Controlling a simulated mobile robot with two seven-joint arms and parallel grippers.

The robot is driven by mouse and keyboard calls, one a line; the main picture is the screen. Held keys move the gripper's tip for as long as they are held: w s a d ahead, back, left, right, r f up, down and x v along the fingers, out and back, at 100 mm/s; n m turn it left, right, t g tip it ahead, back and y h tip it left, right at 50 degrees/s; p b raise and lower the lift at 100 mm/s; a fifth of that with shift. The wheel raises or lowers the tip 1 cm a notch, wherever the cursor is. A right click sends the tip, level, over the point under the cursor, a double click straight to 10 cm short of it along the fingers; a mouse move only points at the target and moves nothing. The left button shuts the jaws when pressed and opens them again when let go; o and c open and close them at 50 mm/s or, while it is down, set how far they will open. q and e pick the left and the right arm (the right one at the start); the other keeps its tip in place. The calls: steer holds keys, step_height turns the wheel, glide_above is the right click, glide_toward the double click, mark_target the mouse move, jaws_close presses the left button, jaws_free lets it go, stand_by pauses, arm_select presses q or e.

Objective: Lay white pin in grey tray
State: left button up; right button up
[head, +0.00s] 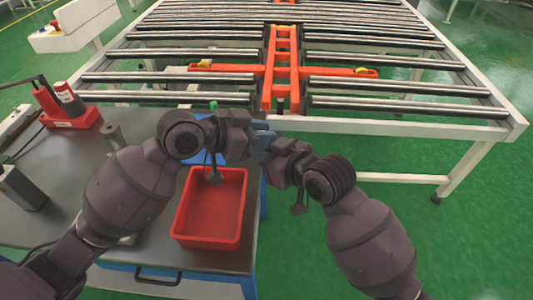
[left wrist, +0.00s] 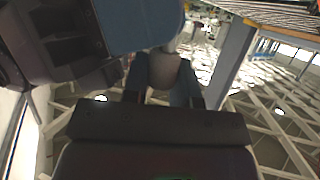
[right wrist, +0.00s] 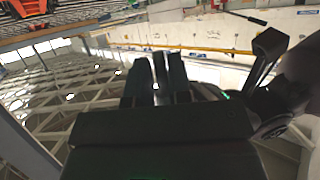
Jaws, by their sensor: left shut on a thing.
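My left gripper (head: 255,134) is in the middle of the head view, just beyond the red bin. In the left wrist view its fingers (left wrist: 160,82) are shut on a pale whitish thing (left wrist: 165,70), seemingly the white pin, largely hidden by the fingers. My right gripper (head: 272,149) meets the left one tip to tip. In the right wrist view its fingers (right wrist: 157,80) stand close together with a narrow thing between them; I cannot tell whether they grip it. I cannot make out a grey tray in any view.
A red bin (head: 210,207) stands on the dark worktable (head: 110,160) below my grippers. A blue tray (head: 205,155) is partly hidden behind my left arm. A red holder (head: 68,115) stands at the left. The roller conveyor (head: 390,84) with an orange frame (head: 281,65) lies beyond.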

steer(key=shift+s+a, duration=0.15)
steer(key=shift+a, duration=0.05)
jaws_close()
steer(key=o, duration=0.6)
jaws_free()
steer(key=shift+d, duration=0.15)
steer(key=v, duration=1.2)
